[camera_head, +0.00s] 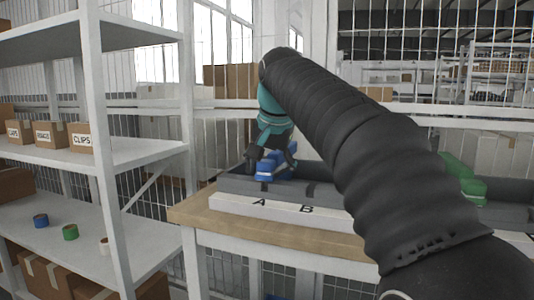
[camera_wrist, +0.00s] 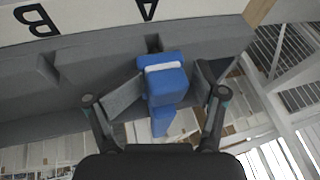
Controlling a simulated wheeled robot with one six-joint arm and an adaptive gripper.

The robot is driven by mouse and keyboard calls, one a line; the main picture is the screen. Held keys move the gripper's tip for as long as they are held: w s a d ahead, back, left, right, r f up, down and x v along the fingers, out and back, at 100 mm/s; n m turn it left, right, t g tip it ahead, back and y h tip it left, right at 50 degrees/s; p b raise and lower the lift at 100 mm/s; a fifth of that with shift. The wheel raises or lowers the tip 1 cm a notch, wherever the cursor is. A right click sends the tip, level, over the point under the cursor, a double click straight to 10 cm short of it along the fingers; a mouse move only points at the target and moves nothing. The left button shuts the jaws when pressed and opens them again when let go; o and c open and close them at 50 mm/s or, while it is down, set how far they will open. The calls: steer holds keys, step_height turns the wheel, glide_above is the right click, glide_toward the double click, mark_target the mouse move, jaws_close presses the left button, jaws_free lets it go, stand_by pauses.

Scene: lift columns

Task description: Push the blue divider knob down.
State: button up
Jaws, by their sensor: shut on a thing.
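The blue divider knob (camera_head: 267,167) stands at the left end of a grey tray (camera_head: 228,183), above the letter A on its white front strip. It also shows in the wrist view (camera_wrist: 165,82), with a pale band around it and a blue part below it. My gripper (camera_head: 275,160) reaches down to the knob from above. In the wrist view my gripper (camera_wrist: 160,88) has one finger pad on each side of the blue knob, shut on it. A second knob, green (camera_head: 467,185), sits farther right on the tray, partly behind my arm.
The tray rests on a wooden table (camera_head: 200,213). A white shelf unit (camera_head: 105,150) stands at the left with labelled boxes (camera_head: 80,138) and tape rolls (camera_head: 70,232). A mesh fence runs behind the table. My arm hides the tray's middle.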

mark_target(269, 162)
steer(key=shift+p+v, duration=1.65)
steer(key=shift+v, duration=0.75)
steer(key=v, duration=0.4)
